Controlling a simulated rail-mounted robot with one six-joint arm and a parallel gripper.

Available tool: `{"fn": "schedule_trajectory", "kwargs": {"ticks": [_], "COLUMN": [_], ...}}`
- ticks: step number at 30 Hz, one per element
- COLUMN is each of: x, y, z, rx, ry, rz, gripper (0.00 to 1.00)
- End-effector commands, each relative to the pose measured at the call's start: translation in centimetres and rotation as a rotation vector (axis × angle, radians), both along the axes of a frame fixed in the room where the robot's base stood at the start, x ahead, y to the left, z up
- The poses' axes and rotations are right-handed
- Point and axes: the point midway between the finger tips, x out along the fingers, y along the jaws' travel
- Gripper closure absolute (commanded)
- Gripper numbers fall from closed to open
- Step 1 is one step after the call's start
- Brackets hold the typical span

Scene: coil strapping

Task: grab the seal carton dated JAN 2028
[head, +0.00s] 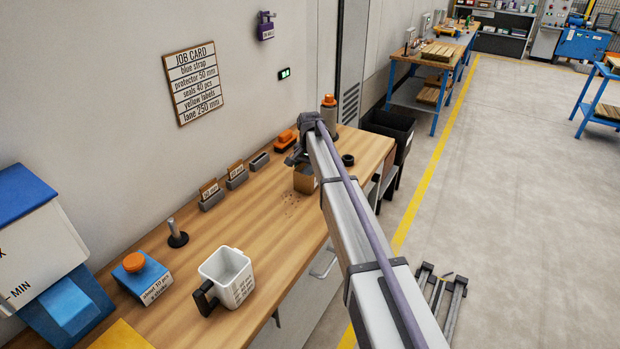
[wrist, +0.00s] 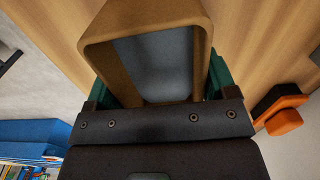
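A brown carton (head: 305,180) stands on the wooden bench under my gripper (head: 303,152), partly hidden by my arm. In the wrist view the carton (wrist: 194,12) is open-topped with a grey inside, and it lies between the green finger pads of my gripper (wrist: 160,82). The pads sit close along its two outer sides. I cannot tell whether they press on it. No date on the carton is readable in either view, so I cannot tell whether it is the JAN 2028 one.
The wooden bench (head: 215,215) runs along the wall. A black ring (head: 347,160) lies to the right.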

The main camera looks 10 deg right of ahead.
Motion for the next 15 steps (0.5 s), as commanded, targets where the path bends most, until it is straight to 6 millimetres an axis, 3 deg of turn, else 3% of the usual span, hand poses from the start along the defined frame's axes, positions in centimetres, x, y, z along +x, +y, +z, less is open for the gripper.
{"fn": "schedule_trajectory", "kwargs": {"ticks": [13, 15], "x": [-0.01, -0.01], "y": [0.0, -0.01], "z": [-0.01, 0.0], "rx": [0.0, 0.0], "ry": [0.0, 0.0], "rz": [0.0, 0.0], "gripper": [0.65, 0.67]}}
